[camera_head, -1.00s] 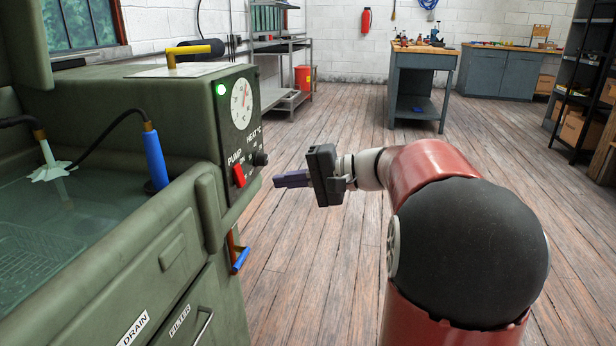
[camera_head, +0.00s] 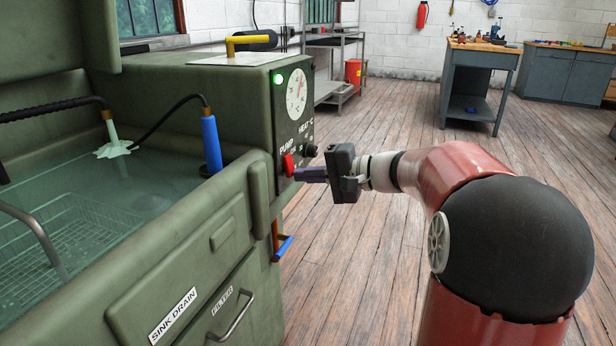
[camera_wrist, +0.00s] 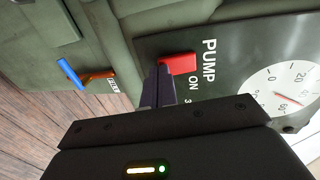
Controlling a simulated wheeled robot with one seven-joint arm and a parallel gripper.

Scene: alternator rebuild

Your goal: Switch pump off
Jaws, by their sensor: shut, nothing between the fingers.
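The red pump switch (camera_head: 288,164) is on the dark control panel (camera_head: 309,93) at the end of the green parts washer, below the word PUMP. In the wrist view the red switch (camera_wrist: 178,63) lies beside the words PUMP and ON. My gripper (camera_head: 297,175) is shut and empty, its fingertips right at the lower part of the switch. In the wrist view my fingertips (camera_wrist: 161,76) come up to one end of the switch; I cannot tell whether they touch it. A green lamp (camera_head: 278,79) is lit beside the dial (camera_head: 296,96).
A black heat knob (camera_head: 311,150) sits just right of the switch. A blue-handled valve (camera_head: 284,248) juts out below the panel. The open sink basin with a wire basket (camera_head: 75,240) is at left. The wooden floor (camera_head: 375,125) behind my arm is clear.

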